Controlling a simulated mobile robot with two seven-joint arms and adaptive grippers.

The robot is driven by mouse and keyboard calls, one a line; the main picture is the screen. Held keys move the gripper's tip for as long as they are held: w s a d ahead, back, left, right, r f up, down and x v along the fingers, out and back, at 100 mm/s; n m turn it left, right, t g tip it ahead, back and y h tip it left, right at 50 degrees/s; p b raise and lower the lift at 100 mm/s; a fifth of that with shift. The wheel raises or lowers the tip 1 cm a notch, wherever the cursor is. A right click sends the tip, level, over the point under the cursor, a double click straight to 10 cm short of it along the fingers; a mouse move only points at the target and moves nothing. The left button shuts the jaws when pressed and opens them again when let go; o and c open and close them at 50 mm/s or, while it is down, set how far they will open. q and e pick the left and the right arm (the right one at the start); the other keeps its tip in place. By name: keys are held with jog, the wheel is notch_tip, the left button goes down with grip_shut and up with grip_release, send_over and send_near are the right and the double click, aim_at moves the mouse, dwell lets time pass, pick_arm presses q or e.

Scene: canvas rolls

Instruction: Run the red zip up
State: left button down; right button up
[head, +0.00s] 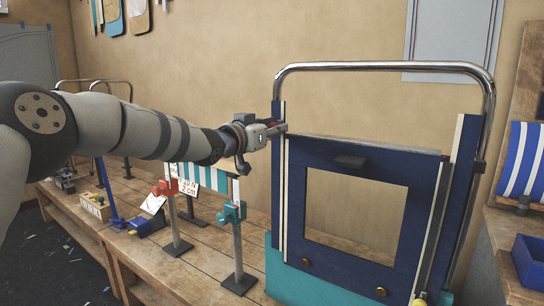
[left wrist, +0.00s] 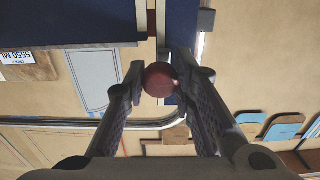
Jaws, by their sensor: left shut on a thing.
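My left gripper (head: 279,130) reaches in from the left to the upper end of the left side rail of a dark blue panel (head: 400,205). In the left wrist view, the gripper (left wrist: 160,80) is shut on a round, dark red knob (left wrist: 159,80), with one finger on each side. The white strip (head: 285,190) of the left rail runs down below the gripper. My right gripper is in neither view.
A chrome tube frame (head: 385,67) arches over the panel. Clamp stands, one teal (head: 231,212) and one red (head: 166,187), stand on the wooden bench (head: 195,250) below my left arm. A blue bin (head: 530,262) and a striped roll (head: 524,160) are at the right.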

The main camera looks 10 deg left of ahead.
aim_at(283, 111)
pick_arm(q)
jog(key=shift+r, duration=1.85)
jog(key=c, duration=1.3)
grip_release()
jog(key=shift+f, duration=0.1)
jog(key=v, duration=1.2)
